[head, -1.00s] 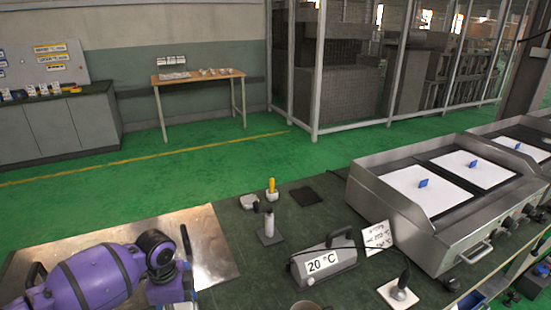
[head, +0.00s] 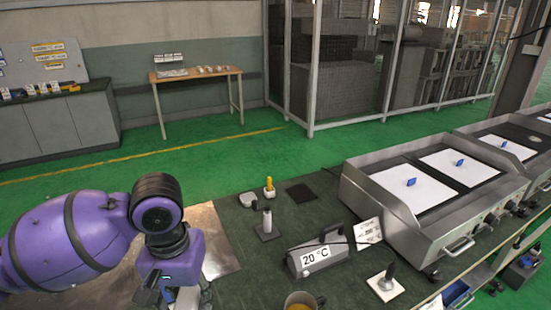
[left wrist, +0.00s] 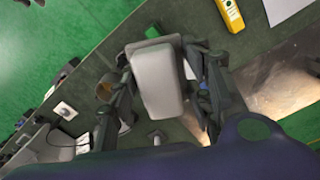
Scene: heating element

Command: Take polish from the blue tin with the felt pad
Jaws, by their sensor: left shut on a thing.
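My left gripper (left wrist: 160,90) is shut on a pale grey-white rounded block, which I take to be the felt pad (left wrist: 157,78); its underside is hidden. In the head view the left gripper (head: 178,297) points down over the left part of the bench, near the bottom edge, and its fingertips are partly cut off. I cannot make out the blue tin for certain in either view; a small blue patch beside one finger in the left wrist view is too unclear to name. My right gripper is not in view.
A shiny metal sheet (head: 218,262) lies beside my left arm. A mug (head: 299,302), a 20 °C device (head: 318,257), an upright handle on a base (head: 266,226) and a yellow-topped tool (head: 269,186) stand to the right. Heating plates (head: 440,200) are farther right.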

